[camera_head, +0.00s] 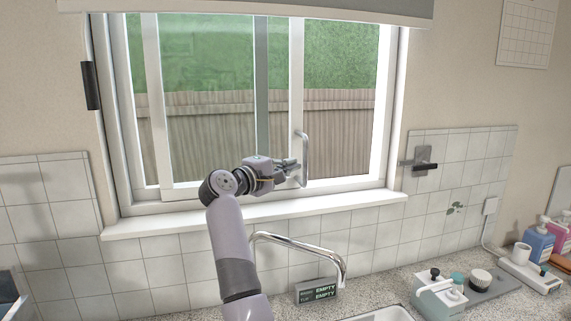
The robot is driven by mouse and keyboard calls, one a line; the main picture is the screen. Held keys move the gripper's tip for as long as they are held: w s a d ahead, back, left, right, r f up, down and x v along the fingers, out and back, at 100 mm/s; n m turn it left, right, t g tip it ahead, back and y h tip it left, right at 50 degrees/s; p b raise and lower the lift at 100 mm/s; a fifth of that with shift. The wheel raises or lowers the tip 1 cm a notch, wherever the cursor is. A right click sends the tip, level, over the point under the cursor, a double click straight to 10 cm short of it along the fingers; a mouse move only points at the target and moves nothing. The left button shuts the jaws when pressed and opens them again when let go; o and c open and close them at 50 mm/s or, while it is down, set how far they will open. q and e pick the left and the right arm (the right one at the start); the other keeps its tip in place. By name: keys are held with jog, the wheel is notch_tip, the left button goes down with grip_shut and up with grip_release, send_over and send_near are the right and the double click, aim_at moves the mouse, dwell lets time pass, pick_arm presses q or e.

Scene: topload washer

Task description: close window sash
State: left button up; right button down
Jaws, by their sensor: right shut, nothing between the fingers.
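The window sash (297,90) is a white-framed sliding pane. Its left stile (155,100) stands a little to the right of the window's left jamb (117,110), with a narrow strip between them. A light grey vertical bar handle (304,158) is on the sash's right stile. My right gripper (292,170) is shut and empty, at the lower part of the handle on its left side. I cannot tell whether its fingers touch the handle. My left gripper is not in view.
A curved chrome faucet (300,243) rises below the sill (260,210), close to my right arm. A rolled blind (260,8) hangs above.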

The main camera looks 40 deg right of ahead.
jog(key=s+d+b, duration=0.5)
jog(key=s+d, duration=0.1)
jog(key=d, duration=0.5)
jog(key=s+d+b, duration=0.6)
jog(key=s+d, duration=0.1)
jog(key=d, duration=0.5)
jog(key=shift+d, duration=0.3)
jog(key=shift+a, duration=0.1)
